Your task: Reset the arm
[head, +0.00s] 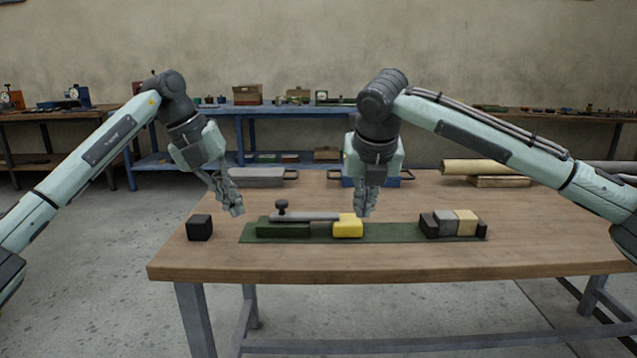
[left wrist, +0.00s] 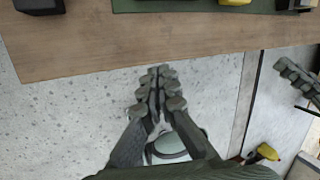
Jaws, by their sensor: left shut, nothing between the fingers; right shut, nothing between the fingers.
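My left gripper (head: 236,208) is shut and empty, hanging above the table's left part, between the black cube and the green mat in the picture. In the left wrist view its fingers (left wrist: 158,90) are closed together with nothing between them. My right gripper (head: 366,213) is shut and empty, pointing down just behind and above the yellow block (head: 348,227). Whether it touches the block cannot be told. Both arms reach in over the wooden table (head: 400,262).
A black cube (head: 200,228) stands at the table's left. The green mat (head: 395,233) bears a grey bar with a dark knob (head: 282,206) and a row of black, grey and cream blocks (head: 447,223). Rolls (head: 488,167) lie at the back right. The front strip is clear.

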